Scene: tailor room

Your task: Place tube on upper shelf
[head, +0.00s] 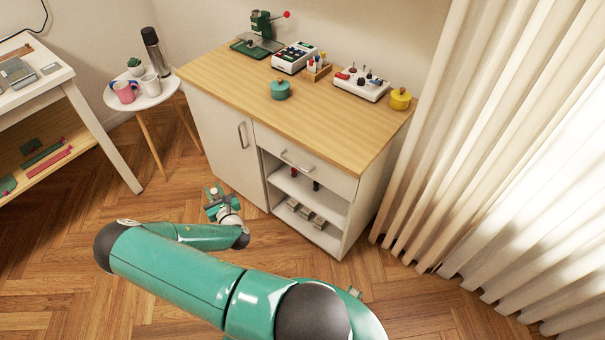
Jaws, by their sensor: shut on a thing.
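My gripper (218,203) is low in front of the white cabinet's closed door, left of its open shelves. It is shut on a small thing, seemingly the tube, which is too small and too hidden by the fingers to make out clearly. The upper shelf (327,205) is in the open right part of the cabinet, below the drawer. A small red thing (294,172) and a dark one (316,186) stand on it, apart from each other. My gripper is apart from the shelf.
Several grey pieces lie on the lower shelf (326,238). The wooden cabinet top (235,88) carries a teal pot (280,89), a yellow pot (400,99) and devices. A round side table (153,101) stands left; curtains (500,150) hang right. The floor before the shelves looks clear.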

